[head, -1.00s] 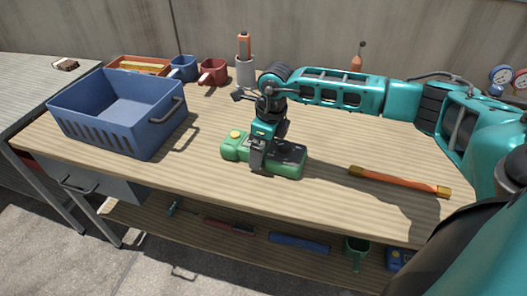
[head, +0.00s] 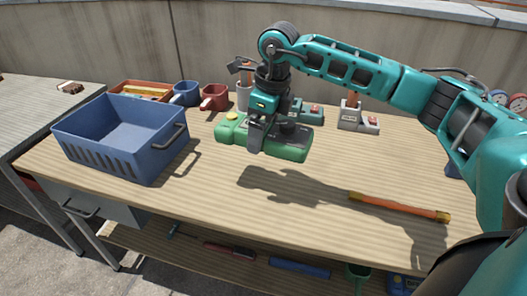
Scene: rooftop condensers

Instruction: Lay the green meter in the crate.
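The green meter (head: 290,151), with a yellow dial and a dark face, hangs above the wooden workbench. My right gripper (head: 257,140) is shut on it from above, and a shadow lies on the bench below, apart from it. The fingers hide part of the meter's middle. The blue crate (head: 110,155) stands on the bench to the left of the meter, with slotted sides and a grey handle. Its visible inside is empty. My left gripper is not in view.
An orange tube with brass ends (head: 399,207) lies at the bench's right front. Behind stand a red mug (head: 214,97), a blue mug (head: 185,93), an orange tray (head: 139,91) and a grey holder (head: 351,117). The bench between crate and tube is clear.

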